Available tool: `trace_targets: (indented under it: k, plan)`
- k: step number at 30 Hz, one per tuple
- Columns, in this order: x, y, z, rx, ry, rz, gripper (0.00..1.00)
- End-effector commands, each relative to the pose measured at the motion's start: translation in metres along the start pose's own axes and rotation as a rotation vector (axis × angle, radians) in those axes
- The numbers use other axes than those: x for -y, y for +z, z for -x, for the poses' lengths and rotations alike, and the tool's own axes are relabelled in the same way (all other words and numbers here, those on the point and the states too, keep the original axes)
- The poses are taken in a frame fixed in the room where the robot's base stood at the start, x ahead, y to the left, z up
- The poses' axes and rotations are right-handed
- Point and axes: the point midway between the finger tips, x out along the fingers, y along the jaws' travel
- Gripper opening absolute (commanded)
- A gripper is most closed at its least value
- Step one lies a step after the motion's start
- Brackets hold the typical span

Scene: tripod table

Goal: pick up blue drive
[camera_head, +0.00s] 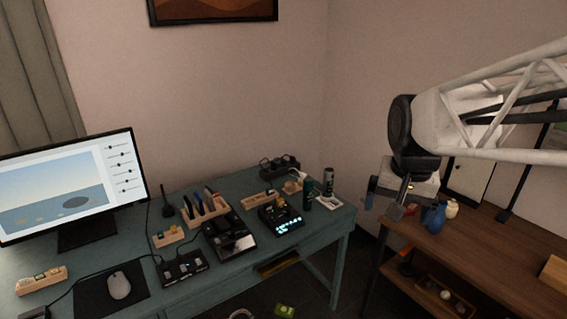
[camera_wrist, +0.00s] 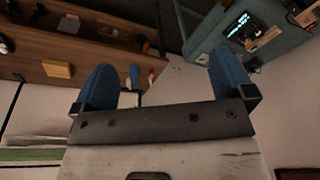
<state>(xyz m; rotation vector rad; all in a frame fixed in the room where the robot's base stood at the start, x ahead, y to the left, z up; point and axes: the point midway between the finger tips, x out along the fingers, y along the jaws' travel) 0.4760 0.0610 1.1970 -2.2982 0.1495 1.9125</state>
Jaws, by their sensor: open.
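I cannot single out the blue drive for certain; the small items on the desk are too small to tell apart. A wooden rack (camera_head: 205,216) on the teal desk (camera_head: 325,226) holds several upright slabs, some dark blue. Smaller wooden blocks with small coloured pieces stand at the desk's left (camera_head: 42,283) and beside the rack (camera_head: 167,239). My gripper (camera_head: 385,204) is raised to the right of the desk, near the brown shelf. In the wrist view my gripper (camera_wrist: 165,82) shows two blue fingers spread wide apart with nothing between them.
A monitor (camera_head: 70,187), mouse (camera_head: 119,285) and black devices (camera_head: 228,236) crowd the desk. The brown shelf (camera_head: 470,250) bears a blue vase (camera_head: 434,217). A gap separates desk and shelf.

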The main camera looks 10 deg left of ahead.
Motion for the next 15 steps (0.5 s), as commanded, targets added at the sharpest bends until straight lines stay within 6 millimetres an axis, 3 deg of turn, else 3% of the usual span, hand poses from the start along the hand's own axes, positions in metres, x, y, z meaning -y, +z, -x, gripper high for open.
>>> trace_targets:
  k: [15]
  plan:
    - [0.090, -0.094, -0.012, 0.038, -0.003, -0.103, 1.00]
